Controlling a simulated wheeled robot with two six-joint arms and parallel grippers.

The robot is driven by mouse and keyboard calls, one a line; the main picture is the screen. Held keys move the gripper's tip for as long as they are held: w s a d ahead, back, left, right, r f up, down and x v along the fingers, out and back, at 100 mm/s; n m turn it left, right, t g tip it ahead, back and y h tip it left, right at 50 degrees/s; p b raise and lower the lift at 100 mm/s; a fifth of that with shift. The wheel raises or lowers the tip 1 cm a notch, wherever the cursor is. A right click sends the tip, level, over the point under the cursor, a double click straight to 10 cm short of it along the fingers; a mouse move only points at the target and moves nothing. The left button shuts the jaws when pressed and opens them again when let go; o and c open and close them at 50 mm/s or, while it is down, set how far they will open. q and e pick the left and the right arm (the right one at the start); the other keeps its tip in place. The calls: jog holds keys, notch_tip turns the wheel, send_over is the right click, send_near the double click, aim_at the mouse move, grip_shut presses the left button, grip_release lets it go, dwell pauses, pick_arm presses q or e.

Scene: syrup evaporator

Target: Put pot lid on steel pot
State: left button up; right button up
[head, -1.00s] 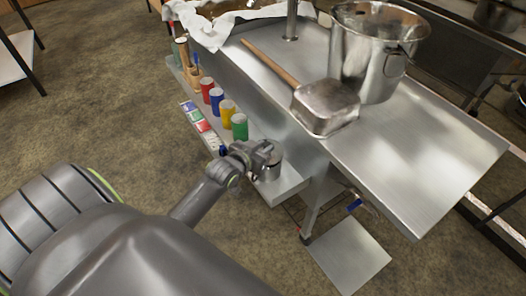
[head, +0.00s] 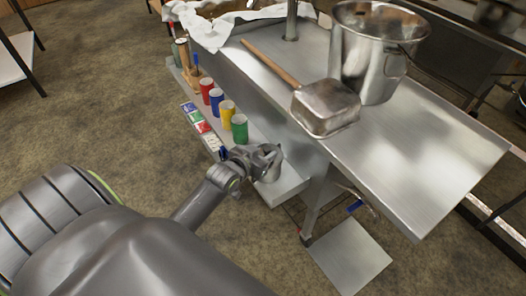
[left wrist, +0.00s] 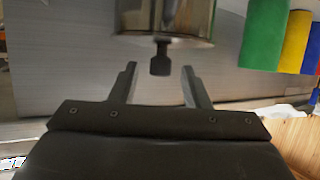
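My left gripper (head: 272,157) is over a small steel cylindrical vessel (head: 272,174) at the near end of the low shelf, and hides much of it. In the left wrist view the vessel (left wrist: 170,18) is at the top, with a dark knob or handle (left wrist: 160,62) sticking out from its edge. My left gripper (left wrist: 160,70) is open there, one finger on each side of the knob, with gaps visible. I cannot tell whether the knob belongs to a separate lid. A large steel pot-like vessel (head: 370,58) stands open on the steel counter. My right gripper is not in view.
The low shelf (head: 288,184) holds green (head: 240,129), yellow (head: 227,113), blue and red cylinders in a row. A long-handled steel scoop (head: 325,107) lies on the steel counter (head: 430,160). The counter's edge is close beside my gripper. A white cloth (head: 215,25) lies beyond.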

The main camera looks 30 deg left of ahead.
pick_arm(q)
jog(key=shift+r, duration=0.25)
jog(key=p+v, duration=0.3)
jog(key=v, duration=0.9)
jog(key=s+f+n+g+y, duration=0.1)
jog(key=s+f+g, duration=0.25)
jog(key=f, duration=0.45)
jog(key=s+f+g, duration=0.2)
jog(key=s+f, duration=0.2)
jog(key=f, duration=0.4)
jog(key=s+d+f+g, duration=0.4)
jog(key=s+f+g, duration=0.3)
jog(key=s+f, duration=0.7)
jog(key=shift+s+f, duration=0.2)
jog(key=shift+s, duration=0.8)
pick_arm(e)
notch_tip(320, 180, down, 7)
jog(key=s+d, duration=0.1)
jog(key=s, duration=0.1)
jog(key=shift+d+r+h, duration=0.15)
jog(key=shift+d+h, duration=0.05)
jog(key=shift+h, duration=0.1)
pick_arm(q)
jog(key=shift+a, duration=0.1)
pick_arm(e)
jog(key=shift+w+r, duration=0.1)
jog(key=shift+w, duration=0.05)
